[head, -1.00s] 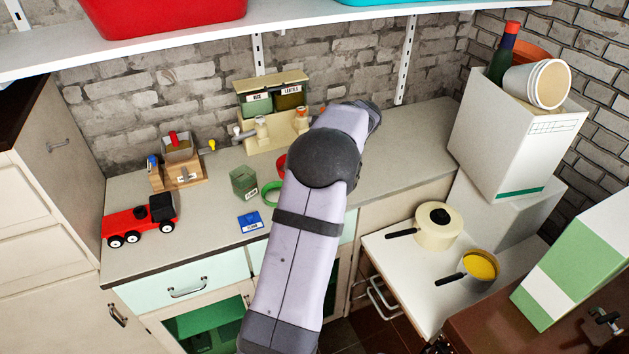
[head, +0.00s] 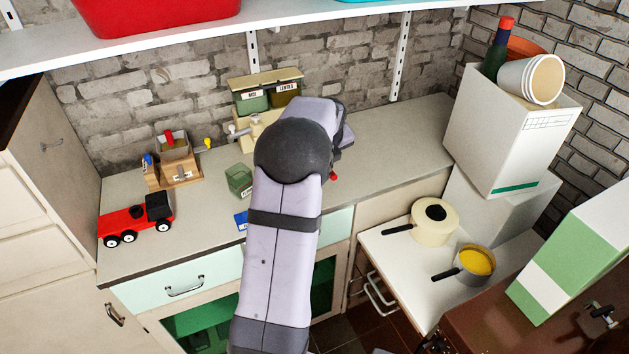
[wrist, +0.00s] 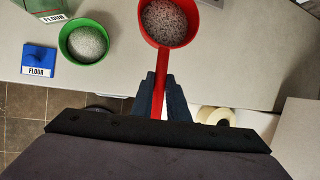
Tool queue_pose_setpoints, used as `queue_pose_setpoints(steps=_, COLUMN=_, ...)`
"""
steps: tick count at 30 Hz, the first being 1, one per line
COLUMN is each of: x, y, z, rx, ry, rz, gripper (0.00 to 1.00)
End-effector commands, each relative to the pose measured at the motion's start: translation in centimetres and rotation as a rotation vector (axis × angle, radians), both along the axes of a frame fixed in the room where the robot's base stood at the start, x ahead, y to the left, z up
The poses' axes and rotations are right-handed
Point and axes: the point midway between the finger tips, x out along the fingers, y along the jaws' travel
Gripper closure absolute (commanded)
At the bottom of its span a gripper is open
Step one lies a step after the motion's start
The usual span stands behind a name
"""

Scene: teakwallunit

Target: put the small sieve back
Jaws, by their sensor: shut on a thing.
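My gripper (wrist: 158,88) is shut on the red handle of a red sieve (wrist: 170,22), seen in the wrist view. The round red rim and its speckled mesh reach out ahead of the fingers, over the grey counter. In the head view my arm hides the gripper and most of the sieve; only a small red bit (head: 333,177) shows right of the arm. A green round sieve or bowl (wrist: 84,42) with a pale inside lies on the counter at the left in the wrist view. It is hidden in the head view.
A green flour canister (head: 239,180) and a blue flour box (wrist: 38,61) stand by the green piece. A cream rack (head: 262,93) with rice and lentils bins stands at the wall. A red truck (head: 137,219) is left. The right counter (head: 400,140) is clear; a cream pot (head: 436,222) sits lower.

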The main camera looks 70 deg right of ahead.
Motion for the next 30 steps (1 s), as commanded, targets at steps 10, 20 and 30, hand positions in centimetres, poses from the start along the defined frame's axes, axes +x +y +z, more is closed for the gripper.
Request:
queue_pose_setpoints(steps=10, x=0.0, y=0.1, z=-4.8, rx=0.005, ry=0.001, rz=0.0, gripper=1.0)
queue_pose_setpoints(steps=20, x=0.0, y=0.0, z=-6.1, rx=0.001, ry=0.001, rz=0.001, gripper=1.0)
queue_pose_setpoints(steps=30, x=-0.1, y=0.1, z=-9.4, rx=0.002, ry=0.001, rz=0.0, gripper=1.0)
